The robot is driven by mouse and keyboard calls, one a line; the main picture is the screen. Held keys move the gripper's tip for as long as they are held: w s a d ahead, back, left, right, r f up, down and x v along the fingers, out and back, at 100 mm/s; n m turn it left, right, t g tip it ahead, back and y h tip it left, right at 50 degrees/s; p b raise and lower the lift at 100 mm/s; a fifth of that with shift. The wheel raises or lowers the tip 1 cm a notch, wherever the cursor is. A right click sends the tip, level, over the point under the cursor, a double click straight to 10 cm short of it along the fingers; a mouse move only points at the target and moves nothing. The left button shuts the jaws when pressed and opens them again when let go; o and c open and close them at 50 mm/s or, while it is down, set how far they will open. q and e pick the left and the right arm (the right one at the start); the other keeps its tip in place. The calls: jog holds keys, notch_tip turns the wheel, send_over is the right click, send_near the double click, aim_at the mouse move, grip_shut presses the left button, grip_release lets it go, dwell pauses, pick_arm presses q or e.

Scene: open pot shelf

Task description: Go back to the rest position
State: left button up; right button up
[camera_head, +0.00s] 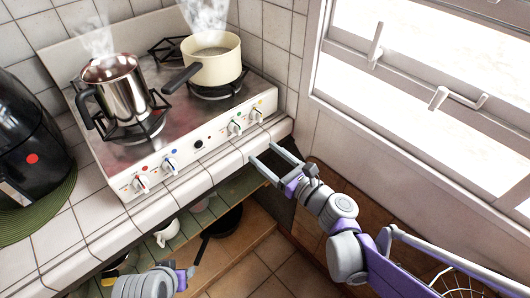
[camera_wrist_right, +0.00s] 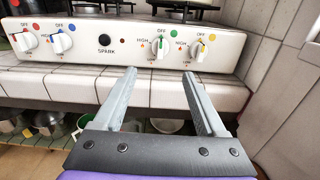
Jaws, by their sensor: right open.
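My right gripper (camera_head: 264,156) is open and empty, just in front of the tiled counter edge at the right end of the stove. It also shows in the right wrist view (camera_wrist_right: 159,74), its two fingers spread apart below the stove knobs and touching none that I can see. My left gripper (camera_head: 188,279) shows only in part at the bottom of the head view, low in front of the shelf; its fingers cannot be made out.
On the stove (camera_head: 163,137) stand a steaming steel pot (camera_head: 115,88) and a steaming cream saucepan (camera_head: 215,66). A black appliance (camera_head: 30,140) is at left. Under the counter, a green shelf (camera_head: 190,232) holds cookware. A window (camera_head: 430,70) is at right.

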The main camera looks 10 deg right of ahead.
jog(key=s+a+f+n+g+h+p, duration=0.15)
jog(key=s+n+g+p, duration=0.4)
jog(key=s+n, duration=0.7)
jog(key=s+d+n+g+h+p, duration=0.2)
jog(key=s+d+n+h, duration=0.2)
jog(key=d+n, duration=0.2)
jog(key=s+d+f+n+g+h+p, duration=0.1)
jog(key=s+d+n+h+p, duration=0.1)
jog(key=s+d+n+h, duration=0.2)
jog(key=d+n+h, duration=0.1)
jog(key=d+n, duration=0.2)
jog(key=n, duration=0.3)
jog(key=shift+g, duration=0.35)
